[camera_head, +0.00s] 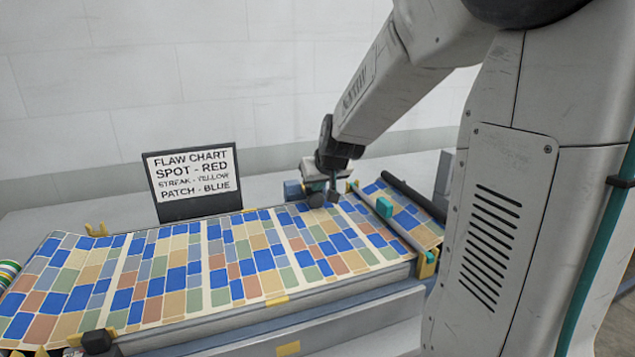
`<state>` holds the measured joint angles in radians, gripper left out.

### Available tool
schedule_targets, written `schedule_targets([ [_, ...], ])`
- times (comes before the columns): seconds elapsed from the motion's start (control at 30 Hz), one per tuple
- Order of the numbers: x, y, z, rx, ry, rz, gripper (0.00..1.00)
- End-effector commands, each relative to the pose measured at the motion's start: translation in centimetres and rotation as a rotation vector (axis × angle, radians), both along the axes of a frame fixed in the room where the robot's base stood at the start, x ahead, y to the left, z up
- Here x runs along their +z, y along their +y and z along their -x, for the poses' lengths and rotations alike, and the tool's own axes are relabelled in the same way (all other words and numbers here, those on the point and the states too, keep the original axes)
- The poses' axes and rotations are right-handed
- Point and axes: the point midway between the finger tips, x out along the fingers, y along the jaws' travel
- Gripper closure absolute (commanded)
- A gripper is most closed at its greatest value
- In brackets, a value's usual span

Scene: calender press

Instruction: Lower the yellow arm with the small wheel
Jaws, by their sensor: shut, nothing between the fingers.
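I cannot clearly make out a yellow arm with a small wheel. Small yellow parts show at the machine's edges: a yellow piece (96,230) at the back left and a yellow bracket (427,264) at the right end by a teal block (384,208). My gripper (325,197) is shut and empty, pointing down over the right part of the patterned sheet (225,262), near its back edge. I cannot tell whether it touches the sheet. My arm hides part of the area behind it.
A sign (192,183) reading "Flaw chart" stands behind the sheet. A dark roller (412,198) lies at the right end. A black block (97,342) is at the front left and a striped roll (8,272) at the left edge. The air above the sheet's left half is clear.

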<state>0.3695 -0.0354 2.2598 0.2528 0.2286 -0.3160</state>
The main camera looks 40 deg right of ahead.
Motion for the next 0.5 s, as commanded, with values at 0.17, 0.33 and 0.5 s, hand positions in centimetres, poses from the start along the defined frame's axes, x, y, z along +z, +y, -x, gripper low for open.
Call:
schedule_targets([
  [0.17, -0.67, 0.09, 0.30, 0.001, 0.015, -0.007, 1.00],
  [0.33, -0.78, 0.10, 0.35, 0.000, 0.017, -0.007, 1.00],
  [0.5, -0.25, 0.00, 0.37, -0.002, 0.016, -0.007, 1.00],
])
